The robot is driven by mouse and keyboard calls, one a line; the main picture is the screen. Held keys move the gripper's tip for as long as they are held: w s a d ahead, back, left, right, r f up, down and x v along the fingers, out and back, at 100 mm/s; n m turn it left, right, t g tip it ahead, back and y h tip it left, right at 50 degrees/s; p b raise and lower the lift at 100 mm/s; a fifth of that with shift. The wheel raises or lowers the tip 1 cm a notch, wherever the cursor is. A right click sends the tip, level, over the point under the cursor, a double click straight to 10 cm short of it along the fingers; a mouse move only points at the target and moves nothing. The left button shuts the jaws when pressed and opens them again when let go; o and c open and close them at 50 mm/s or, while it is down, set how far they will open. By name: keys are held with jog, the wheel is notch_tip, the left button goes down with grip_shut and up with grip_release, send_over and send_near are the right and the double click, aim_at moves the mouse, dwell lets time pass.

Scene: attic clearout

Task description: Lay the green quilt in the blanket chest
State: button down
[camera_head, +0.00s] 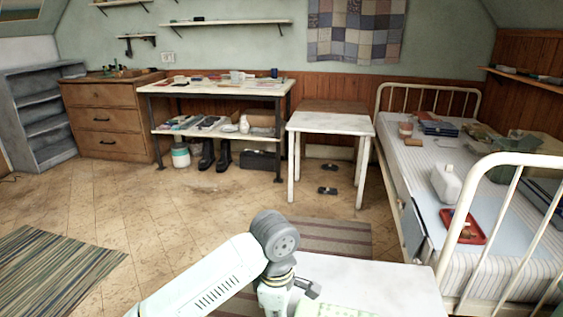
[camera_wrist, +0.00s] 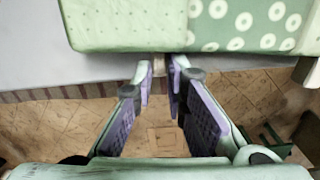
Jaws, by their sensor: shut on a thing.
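The green quilt (camera_wrist: 140,25) lies folded on a white table top (camera_wrist: 100,68) in the wrist view, plain pale green at left and with white ring dots at right. A strip of it also shows at the bottom edge of the head view (camera_head: 345,311). My gripper (camera_wrist: 164,68) is at the quilt's near edge, its fingers close together and shut on that edge. The exact grip is small and partly hidden by the fingertips. I cannot make out the blanket chest in either view.
The white table (camera_head: 385,285) is in front of me. A bed (camera_head: 425,170) with several items stands at right. A small white table (camera_head: 330,123), a workbench (camera_head: 215,86) and a drawer chest (camera_head: 108,115) are behind. The floor at left is open, with a striped rug (camera_head: 55,268).

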jog(key=shift+r+p, duration=0.75)
jog(key=shift+r, duration=1.35)
